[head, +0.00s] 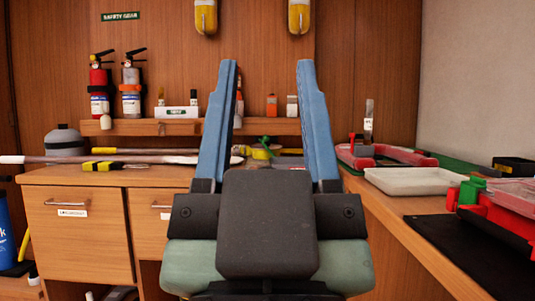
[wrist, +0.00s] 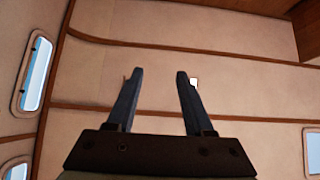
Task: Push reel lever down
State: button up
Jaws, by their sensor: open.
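My gripper (head: 267,64) is open and empty in the head view, its two blue fingers pointing up and spread apart in front of the counter. In the wrist view my gripper (wrist: 159,73) is also open, with only panelled cabin surface beyond it. A small yellow and green item (head: 263,150) sits on the back counter, seen between the fingers. It may be the reel with its lever, but it is too small and partly hidden to tell. The gripper appears well in front of it, not touching. No reel lever shows in the wrist view.
A wooden counter (head: 115,177) runs along the back and turns right. A long pole (head: 110,159) lies on its left part. On the right are a white tray (head: 408,181) and a red box (head: 505,205). Two fire extinguishers (head: 100,85) (head: 131,90) stand on the shelf.

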jog(key=shift+r+p, duration=0.4)
jog(key=shift+r, duration=0.1)
jog(key=shift+c, duration=1.2)
notch_tip(320, 180, up, 6)
jog(key=p, duration=0.6)
grip_shut()
notch_tip(320, 180, up, 38)
jog(key=p, duration=3.7)
jog(key=shift+p, duration=0.4)
